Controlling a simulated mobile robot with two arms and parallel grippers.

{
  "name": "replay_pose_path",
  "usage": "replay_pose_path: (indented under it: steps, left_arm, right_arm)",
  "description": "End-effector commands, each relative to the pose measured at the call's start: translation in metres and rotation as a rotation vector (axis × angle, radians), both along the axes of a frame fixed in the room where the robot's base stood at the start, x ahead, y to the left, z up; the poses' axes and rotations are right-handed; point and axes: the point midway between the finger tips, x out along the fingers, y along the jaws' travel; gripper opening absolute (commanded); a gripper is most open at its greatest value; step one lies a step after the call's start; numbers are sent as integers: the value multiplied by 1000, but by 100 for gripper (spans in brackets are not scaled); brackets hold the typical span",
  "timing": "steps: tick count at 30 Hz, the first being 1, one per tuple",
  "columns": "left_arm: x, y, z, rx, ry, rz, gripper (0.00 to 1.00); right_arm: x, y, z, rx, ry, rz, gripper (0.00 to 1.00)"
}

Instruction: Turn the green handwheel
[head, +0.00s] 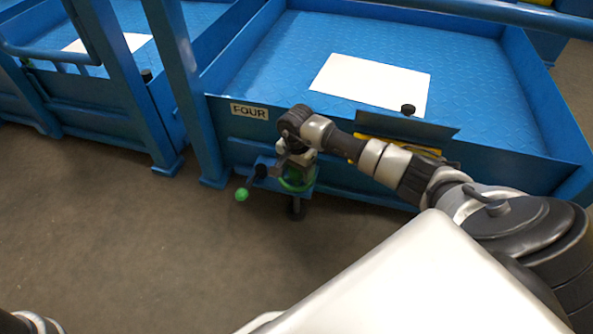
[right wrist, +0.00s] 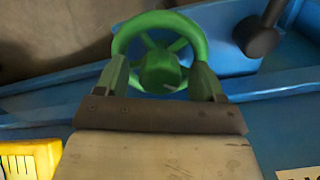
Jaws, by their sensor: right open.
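The green handwheel (head: 297,184) is on the blue bracket at the front of the blue platform, partly hidden by my right gripper (head: 291,168) in the head view. In the right wrist view the handwheel (right wrist: 158,68) shows its round rim, spokes and central hub. My right gripper (right wrist: 160,82) is open, with one finger at each side of the wheel's near part and the hub between them. I cannot tell whether the fingers touch the rim. My left gripper is outside the head view; only a bit of my arm shows at bottom left.
A green ball knob (head: 241,194) sticks out left of the wheel. A dark knob on a lever (right wrist: 259,39) is close by at the right in the wrist view. A sign "FOUR" (head: 249,111) and a yellow part (head: 398,147) are on the platform front. The floor (head: 130,240) in front is clear.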

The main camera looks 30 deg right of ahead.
Motion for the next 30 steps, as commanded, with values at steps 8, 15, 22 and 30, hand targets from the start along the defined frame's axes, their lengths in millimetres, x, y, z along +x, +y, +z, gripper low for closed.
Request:
replay_pose_path:
  steps: [8,15,22,30]
  left_arm:
    - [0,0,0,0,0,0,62]
    - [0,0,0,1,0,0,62]
    - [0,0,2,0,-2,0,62]
    - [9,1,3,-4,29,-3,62]
  right_arm:
    - [0,0,0,1,0,0,60]
    - [0,0,0,1,0,0,23]
    - [0,0,1,1,1,-16,20]
    - [-1,0,3,-1,3,-133,20]
